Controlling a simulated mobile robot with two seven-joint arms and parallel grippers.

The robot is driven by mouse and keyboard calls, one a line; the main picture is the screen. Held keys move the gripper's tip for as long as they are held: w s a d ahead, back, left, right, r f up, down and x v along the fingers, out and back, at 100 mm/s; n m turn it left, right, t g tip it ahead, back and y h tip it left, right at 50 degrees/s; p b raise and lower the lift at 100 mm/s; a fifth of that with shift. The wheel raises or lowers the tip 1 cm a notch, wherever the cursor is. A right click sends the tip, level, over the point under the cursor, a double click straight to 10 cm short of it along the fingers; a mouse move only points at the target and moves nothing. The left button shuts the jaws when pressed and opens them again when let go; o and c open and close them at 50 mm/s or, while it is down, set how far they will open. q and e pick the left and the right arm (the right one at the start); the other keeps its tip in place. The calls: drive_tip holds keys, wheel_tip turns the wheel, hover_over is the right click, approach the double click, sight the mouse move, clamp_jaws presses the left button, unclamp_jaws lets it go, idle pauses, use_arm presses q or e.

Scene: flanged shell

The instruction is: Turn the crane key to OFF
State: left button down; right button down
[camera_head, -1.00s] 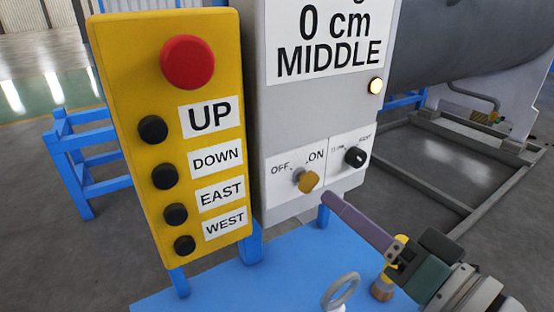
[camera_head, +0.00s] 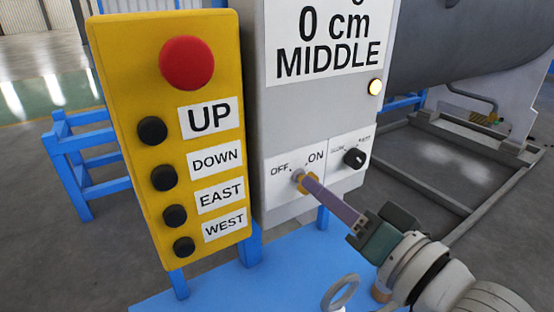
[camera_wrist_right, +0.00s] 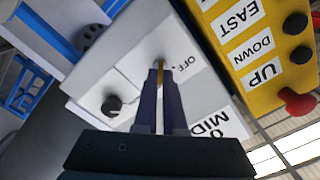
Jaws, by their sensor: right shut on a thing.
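The crane key (camera_head: 307,184) is a small brass-yellow key in a lock low on the grey control box (camera_head: 312,110). The printed OFF is to its left and ON is to its upper right. The purple fingers of my right gripper (camera_head: 313,188) reach it from the lower right and cover most of it. In the right wrist view the key (camera_wrist_right: 161,68) shows as a thin yellow strip between the fingertips (camera_wrist_right: 162,75), which are shut on it. The key's exact angle is hard to tell. My left gripper is not in view.
A black selector knob (camera_head: 354,158) sits just right of the key. A yellow button panel (camera_head: 130,100) with a red button (camera_head: 187,62) stands to the left. A lit lamp (camera_head: 375,87) is above. A metal ring (camera_head: 340,292) stands on the blue surface (camera_head: 220,290) below.

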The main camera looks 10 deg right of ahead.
drive_tip(key=shift+n, duration=0.3)
idle(0.5)
drive_tip(key=shift+a+n+b, duration=0.1)
drive_tip(key=shift+n+b, duration=0.3)
drive_tip(key=shift+n, duration=8.2)
drive_tip(key=c, duration=1)
unclamp_jaws()
drive_tip(key=shift+s, duration=0.1)
